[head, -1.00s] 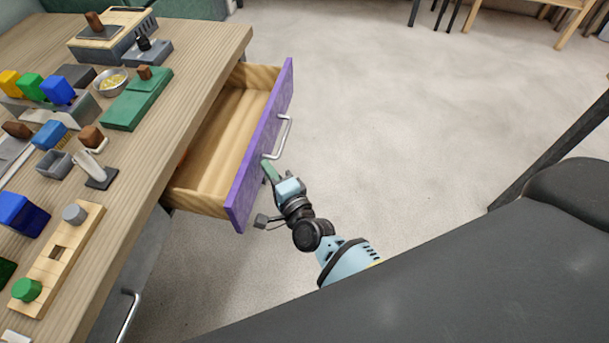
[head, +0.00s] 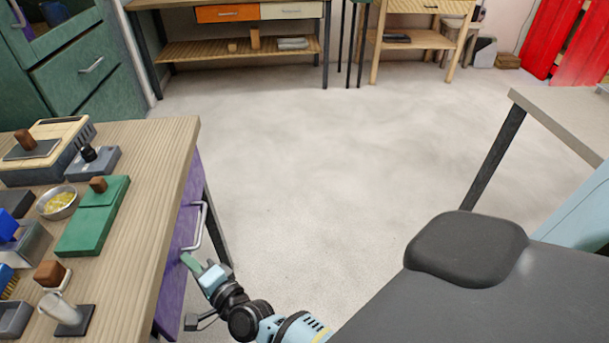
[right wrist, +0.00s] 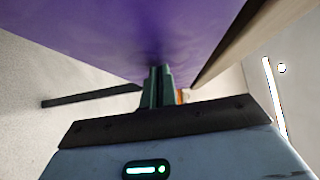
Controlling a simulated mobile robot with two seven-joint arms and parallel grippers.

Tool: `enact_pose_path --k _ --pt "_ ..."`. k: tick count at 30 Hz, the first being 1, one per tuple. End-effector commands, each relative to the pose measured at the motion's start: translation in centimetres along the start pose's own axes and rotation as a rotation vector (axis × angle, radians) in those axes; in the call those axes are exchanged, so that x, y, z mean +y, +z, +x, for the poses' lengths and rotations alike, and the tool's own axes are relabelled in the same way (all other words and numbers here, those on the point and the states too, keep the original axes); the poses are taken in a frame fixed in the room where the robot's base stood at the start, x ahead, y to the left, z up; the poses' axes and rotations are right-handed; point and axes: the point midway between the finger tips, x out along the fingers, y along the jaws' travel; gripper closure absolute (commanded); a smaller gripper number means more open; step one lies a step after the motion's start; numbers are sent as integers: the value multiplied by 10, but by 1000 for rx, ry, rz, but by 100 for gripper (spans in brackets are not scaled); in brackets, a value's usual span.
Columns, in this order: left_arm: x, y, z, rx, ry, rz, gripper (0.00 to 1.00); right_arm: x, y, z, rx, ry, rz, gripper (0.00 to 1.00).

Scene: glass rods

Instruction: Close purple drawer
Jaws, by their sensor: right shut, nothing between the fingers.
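The purple drawer (head: 179,262) is in the side of the wooden workbench at the left of the head view. Its front is close to the bench edge, and no open interior shows. It has a silver bar handle (head: 202,226). My right gripper (head: 189,262) is at the drawer front, just below the handle, with green fingers. In the right wrist view the closed fingers (right wrist: 157,86) point at the purple front (right wrist: 150,35) and appear to touch it. Nothing is between them. My left gripper is not in view.
The wooden benchtop (head: 150,165) holds a green block (head: 92,218), a metal bowl (head: 58,203) and other items. Open floor (head: 320,150) lies to the right. A shelf table (head: 235,48) stands at the back. A table (head: 565,115) is at the right.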

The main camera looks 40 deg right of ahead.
Motion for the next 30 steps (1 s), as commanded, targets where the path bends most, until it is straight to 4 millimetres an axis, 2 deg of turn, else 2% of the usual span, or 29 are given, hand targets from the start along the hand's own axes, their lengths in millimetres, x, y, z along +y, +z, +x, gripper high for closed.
enact_pose_path --k 10,30 --pt "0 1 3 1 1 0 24 0 12 13 0 0 -1 100" --pt "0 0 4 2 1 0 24 -3 17 15 -8 -2 1 100"
